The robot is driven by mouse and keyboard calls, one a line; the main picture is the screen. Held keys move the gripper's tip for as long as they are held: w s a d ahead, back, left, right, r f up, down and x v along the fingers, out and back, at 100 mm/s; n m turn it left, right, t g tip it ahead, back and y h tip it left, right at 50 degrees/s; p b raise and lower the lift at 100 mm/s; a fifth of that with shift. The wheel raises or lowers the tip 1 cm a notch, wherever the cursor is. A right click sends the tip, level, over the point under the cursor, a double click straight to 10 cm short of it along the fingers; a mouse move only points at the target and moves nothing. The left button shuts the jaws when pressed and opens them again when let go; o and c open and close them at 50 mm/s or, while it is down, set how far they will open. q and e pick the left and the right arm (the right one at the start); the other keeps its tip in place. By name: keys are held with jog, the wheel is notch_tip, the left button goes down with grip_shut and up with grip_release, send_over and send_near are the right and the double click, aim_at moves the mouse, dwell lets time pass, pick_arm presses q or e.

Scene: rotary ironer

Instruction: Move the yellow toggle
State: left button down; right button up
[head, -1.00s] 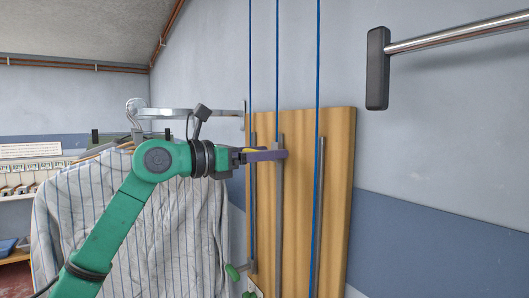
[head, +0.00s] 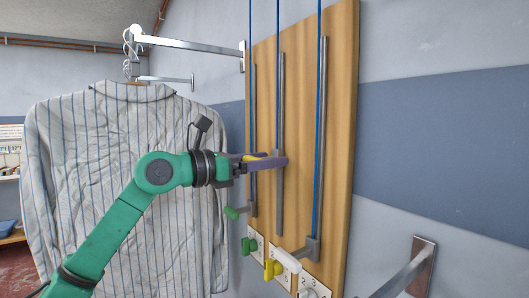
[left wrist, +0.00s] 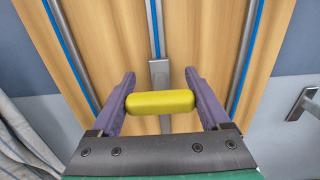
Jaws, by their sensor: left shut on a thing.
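The yellow toggle (left wrist: 160,104) is a rounded yellow bar between the two purple fingers of my left gripper (left wrist: 164,102) in the left wrist view. My left gripper (head: 267,161) is shut on it, in front of the middle metal rail (head: 280,110) of the wooden panel (head: 345,120). In the head view only a sliver of the toggle (head: 253,157) shows between the fingers. A grey slider plate (left wrist: 160,72) sits behind it on the rail. My right gripper is not in view.
A green toggle (head: 232,213) is low on the left rail and a white toggle (head: 286,260) low on the right rail. Below are small plates with a green knob (head: 249,245) and a yellow knob (head: 273,268). A striped shirt (head: 120,190) hangs at left. A metal bar (head: 405,275) juts out lower right.

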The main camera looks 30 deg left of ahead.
pick_arm(q)
notch_tip(320, 180, down, 16)
jog(key=b, duration=1.1)
jog(key=shift+d+f, duration=0.15)
jog(key=shift+f, duration=0.1)
grip_release()
jog(key=shift+w, duration=0.1)
